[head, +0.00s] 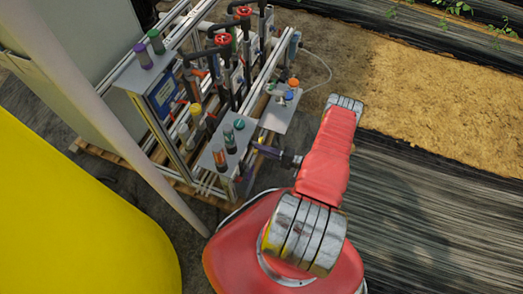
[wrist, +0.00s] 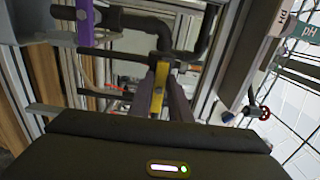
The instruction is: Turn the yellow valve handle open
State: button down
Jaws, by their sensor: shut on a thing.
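The yellow valve handle (wrist: 159,85) shows in the wrist view as a narrow yellow bar, upright in the picture, in front of dark pipework. My gripper (wrist: 160,84) is shut on it, with one dark finger on each side. Much of the handle is hidden between the fingers. In the head view my gripper (head: 262,149) reaches in from the right at the front of the skid. I cannot make out the handle there.
Dark pipes (wrist: 140,22) run close behind the fingers. A red handwheel (wrist: 260,111) is on the right in the wrist view. Bottles with purple (head: 142,53) and green (head: 229,136) caps stand on skid shelves. A yellow surface (head: 70,210) fills the lower left.

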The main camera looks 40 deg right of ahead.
jog(key=shift+s+a+f, duration=0.15)
jog(key=shift+a+f, duration=0.1)
jog(key=shift+a, duration=0.05)
jog(key=c, duration=1.8)
grip_release()
jog(key=shift+d, duration=0.1)
jog(key=shift+o, duration=0.4)
jog(key=shift+d+r, duration=0.1)
jog(key=v, duration=1.3)
jog(key=shift+s+d, duration=0.2)
jog(key=shift+d, duration=0.05)
